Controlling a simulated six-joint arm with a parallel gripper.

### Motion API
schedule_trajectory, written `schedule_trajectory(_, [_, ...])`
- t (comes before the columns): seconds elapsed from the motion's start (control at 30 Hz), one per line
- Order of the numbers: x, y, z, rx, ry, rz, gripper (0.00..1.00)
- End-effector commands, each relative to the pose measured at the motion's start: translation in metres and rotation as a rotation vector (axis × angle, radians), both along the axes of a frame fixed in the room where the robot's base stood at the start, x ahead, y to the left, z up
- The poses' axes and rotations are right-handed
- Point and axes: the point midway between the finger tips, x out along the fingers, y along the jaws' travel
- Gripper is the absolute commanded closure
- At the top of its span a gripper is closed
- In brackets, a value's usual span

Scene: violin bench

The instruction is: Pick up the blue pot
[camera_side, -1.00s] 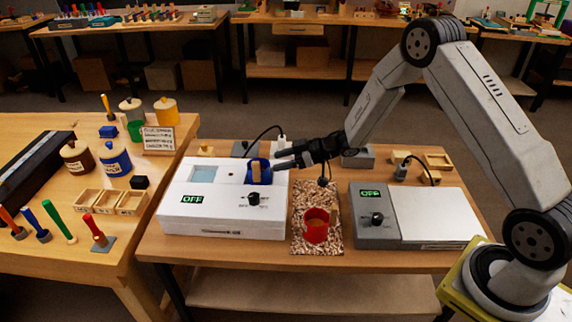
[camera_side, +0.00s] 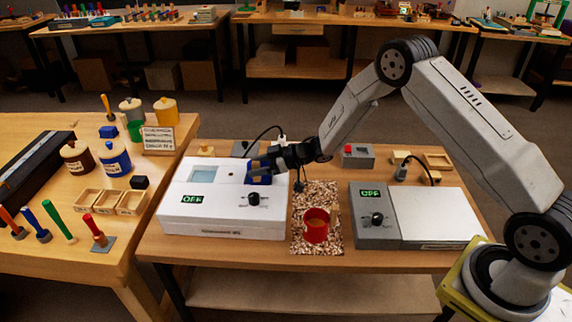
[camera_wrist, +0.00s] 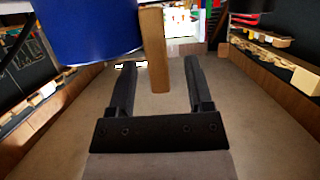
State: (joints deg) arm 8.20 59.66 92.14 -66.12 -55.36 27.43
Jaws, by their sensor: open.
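The blue pot (camera_side: 257,180) stands on the right part of the white box with the OFF display, partly hidden behind my gripper. In the wrist view the blue pot (camera_wrist: 88,28) fills the top left, and its wooden handle (camera_wrist: 154,50) sticks out from its side. My gripper (camera_wrist: 160,62) is open, with one dark finger on each side of the handle and gaps visible on both sides. In the side view my gripper (camera_side: 262,164) is right at the pot.
The white box (camera_side: 222,222) has a dark knob and a light blue window. A red pot (camera_side: 316,228) stands on a speckled mat (camera_side: 328,196). A grey box (camera_side: 376,232) with an OFF display and a small box with a red button (camera_side: 357,154) are to the right.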

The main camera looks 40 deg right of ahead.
Motion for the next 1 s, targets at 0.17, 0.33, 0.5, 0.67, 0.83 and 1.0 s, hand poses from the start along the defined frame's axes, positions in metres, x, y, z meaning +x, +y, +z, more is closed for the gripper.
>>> schedule_trajectory(0.17, [0.0049,0.0046,-0.0022,0.000,-0.001,-0.001,0.34])
schedule_trajectory(0.33, [0.0049,0.0046,-0.0021,0.000,-0.001,-0.001,0.34])
schedule_trajectory(0.5, [0.0048,0.0045,-0.0021,0.000,-0.001,-0.001,0.34])
schedule_trajectory(0.67, [0.0048,0.0045,-0.0020,0.000,-0.001,-0.001,0.50])
schedule_trajectory(0.83, [0.0047,0.0045,-0.0020,0.000,-0.001,-0.001,1.00])
schedule_trajectory(1.0, [0.0048,0.0045,-0.0020,0.000,-0.001,-0.001,1.00])
